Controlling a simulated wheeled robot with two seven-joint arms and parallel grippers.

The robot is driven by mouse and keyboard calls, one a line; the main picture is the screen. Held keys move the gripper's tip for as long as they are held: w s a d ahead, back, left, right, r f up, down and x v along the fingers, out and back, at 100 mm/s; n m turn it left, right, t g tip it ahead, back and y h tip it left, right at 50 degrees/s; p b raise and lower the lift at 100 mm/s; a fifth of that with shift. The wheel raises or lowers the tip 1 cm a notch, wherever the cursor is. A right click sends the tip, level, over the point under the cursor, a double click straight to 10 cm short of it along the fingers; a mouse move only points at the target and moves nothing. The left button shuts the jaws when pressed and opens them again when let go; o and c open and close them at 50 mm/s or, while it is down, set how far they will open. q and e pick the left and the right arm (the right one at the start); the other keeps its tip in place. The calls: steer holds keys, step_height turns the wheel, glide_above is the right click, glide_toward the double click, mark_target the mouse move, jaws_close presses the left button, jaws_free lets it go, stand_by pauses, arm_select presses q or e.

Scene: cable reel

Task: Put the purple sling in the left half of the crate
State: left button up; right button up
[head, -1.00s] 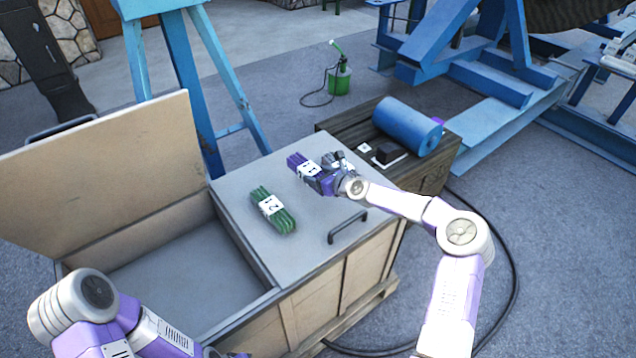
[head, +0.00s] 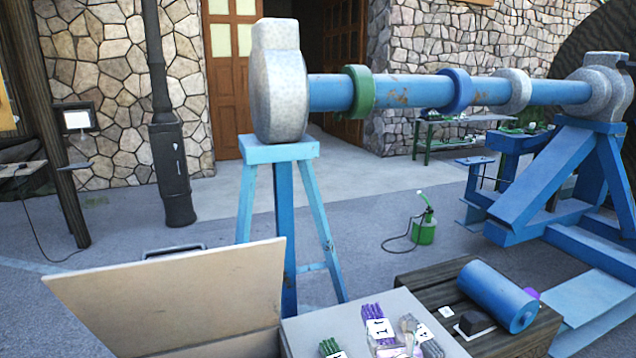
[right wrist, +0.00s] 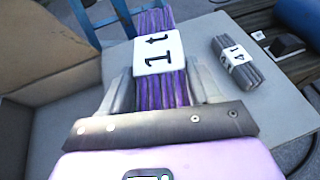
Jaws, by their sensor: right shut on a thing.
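The purple sling (head: 378,325) is a folded bundle with a white "1 t" label, low in the head view. My right gripper (right wrist: 162,88) is shut on it; the fingers press its two sides just below the label in the right wrist view. I cannot tell whether the sling touches the closed lid under it. The crate's left half has its lid (head: 165,297) raised; its inside is below the head view's frame. The closed right lid (head: 300,330) shows at the bottom. My left gripper is out of view.
A green sling (head: 330,348) and a grey sling (right wrist: 236,62) lie on the closed lid. A wooden box with a blue roll (head: 498,295) stands to the right. Blue trestle legs (head: 285,240) stand behind the crate.

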steer(key=shift+m+h, duration=0.6)
steer(key=shift+h, duration=0.1)
steer(key=s, duration=0.5)
steer(key=shift+d+r, duration=0.1)
steer(key=shift+d, duration=0.2)
steer(key=s+f, duration=0.6)
steer(key=f, duration=0.6)
steer(key=shift+s, duration=0.2)
